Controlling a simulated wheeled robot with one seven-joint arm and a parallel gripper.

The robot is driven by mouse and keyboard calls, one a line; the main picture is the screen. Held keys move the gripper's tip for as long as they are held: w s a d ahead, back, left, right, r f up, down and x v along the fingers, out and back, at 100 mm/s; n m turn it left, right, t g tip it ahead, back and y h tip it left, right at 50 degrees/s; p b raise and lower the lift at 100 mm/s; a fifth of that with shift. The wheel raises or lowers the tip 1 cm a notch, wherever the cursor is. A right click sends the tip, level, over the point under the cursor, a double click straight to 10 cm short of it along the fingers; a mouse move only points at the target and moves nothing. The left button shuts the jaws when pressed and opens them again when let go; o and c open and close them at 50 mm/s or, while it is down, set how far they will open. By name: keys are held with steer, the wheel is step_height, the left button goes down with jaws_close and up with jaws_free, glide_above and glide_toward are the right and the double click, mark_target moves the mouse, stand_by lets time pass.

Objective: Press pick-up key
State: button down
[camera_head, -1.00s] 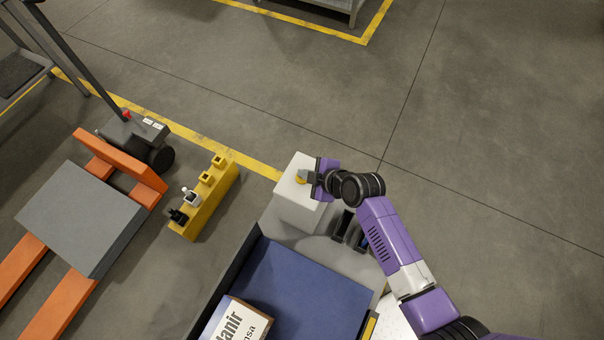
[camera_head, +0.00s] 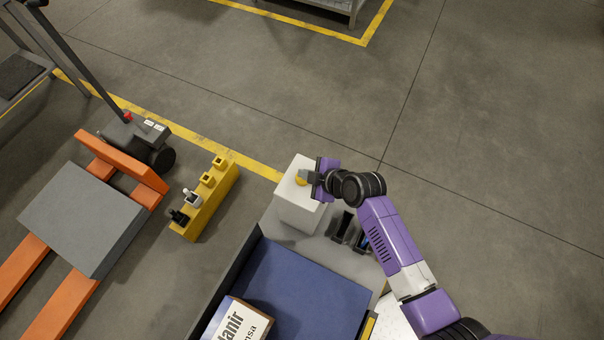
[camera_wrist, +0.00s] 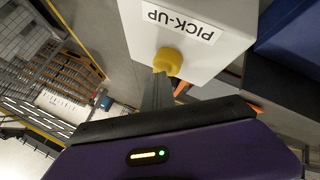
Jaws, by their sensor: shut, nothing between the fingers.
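The pick-up key is a yellow round button (camera_head: 300,179) on a white box (camera_head: 296,205). In the wrist view the yellow button (camera_wrist: 168,60) sticks out from the face of the white box (camera_wrist: 203,52), beside a label (camera_wrist: 180,20) reading "PICK-UP". My gripper (camera_head: 308,177) is shut and empty. In the wrist view its closed fingertips (camera_wrist: 161,76) are at the yellow button and seem to touch it. Part of the button is hidden behind the fingertips, and I cannot tell whether it is pushed in.
A blue-bottomed tray (camera_head: 295,290) holding a printed carton (camera_head: 238,322) lies below the white box. A yellow block (camera_head: 205,199) with several sockets stands to the left, beside an orange pallet jack (camera_head: 125,160). The floor at upper right is clear.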

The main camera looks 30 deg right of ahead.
steer(key=shift+r+p, duration=1.55)
steer(key=shift+r, duration=0.95)
